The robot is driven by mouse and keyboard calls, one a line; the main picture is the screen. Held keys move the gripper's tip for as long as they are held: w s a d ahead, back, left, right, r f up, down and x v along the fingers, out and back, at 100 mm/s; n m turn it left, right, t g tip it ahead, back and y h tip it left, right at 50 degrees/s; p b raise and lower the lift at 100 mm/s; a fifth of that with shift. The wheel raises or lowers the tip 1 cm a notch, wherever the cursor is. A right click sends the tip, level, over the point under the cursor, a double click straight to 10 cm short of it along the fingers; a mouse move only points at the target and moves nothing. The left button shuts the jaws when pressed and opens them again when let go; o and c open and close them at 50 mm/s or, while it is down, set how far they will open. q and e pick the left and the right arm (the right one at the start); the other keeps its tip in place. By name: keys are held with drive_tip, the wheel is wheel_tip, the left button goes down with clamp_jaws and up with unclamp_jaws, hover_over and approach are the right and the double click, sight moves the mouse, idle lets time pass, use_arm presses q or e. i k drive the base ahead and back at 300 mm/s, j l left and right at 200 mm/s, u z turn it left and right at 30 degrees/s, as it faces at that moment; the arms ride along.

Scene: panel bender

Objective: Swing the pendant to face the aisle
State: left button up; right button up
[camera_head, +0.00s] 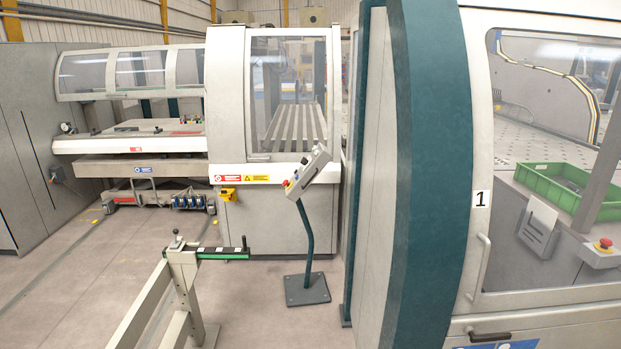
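The pendant (308,172) is a tilted grey control box on top of a bent dark teal post (307,240). The post stands on a square dark base plate (307,290) on the floor. A red button and a yellow patch show at the box's lower left end. The box stands in front of the cream machine cabinet and left of the large teal and white machine column. Neither of my grippers is in view.
A beige rail stand (182,275) with a black and green bar (222,253) stands left of the post. The teal-edged machine (433,150) fills the right side, with a green crate (545,180) behind its window. Open floor (80,305) lies at the lower left.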

sight(318, 158)
drive_tip(key=u, duration=0.4)
drive_tip(key=i+u, duration=0.1)
drive_tip(key=u, duration=0.35)
drive_tip(key=i+u, duration=0.1)
drive_tip(key=u, duration=0.75)
drive_tip(key=i+l+u, duration=0.1)
drive_tip(key=u, duration=0.75)
drive_tip(key=i+l+u, duration=0.1)
drive_tip(key=l+u, duration=0.7)
drive_tip(key=l, duration=0.5)
drive_tip(key=k+l+u, duration=0.15)
drive_tip(key=l, duration=0.45)
drive_tip(key=l+u, duration=0.1)
drive_tip(key=l, duration=0.55)
drive_tip(key=l+u, duration=0.35)
drive_tip(key=l, duration=1.05)
drive_tip(key=l+z, duration=0.1)
drive_tip(key=z, duration=0.3)
drive_tip(key=l+z, duration=0.15)
drive_tip(key=z, duration=0.2)
drive_tip(key=i+z, duration=0.1)
drive_tip(key=z, duration=0.3)
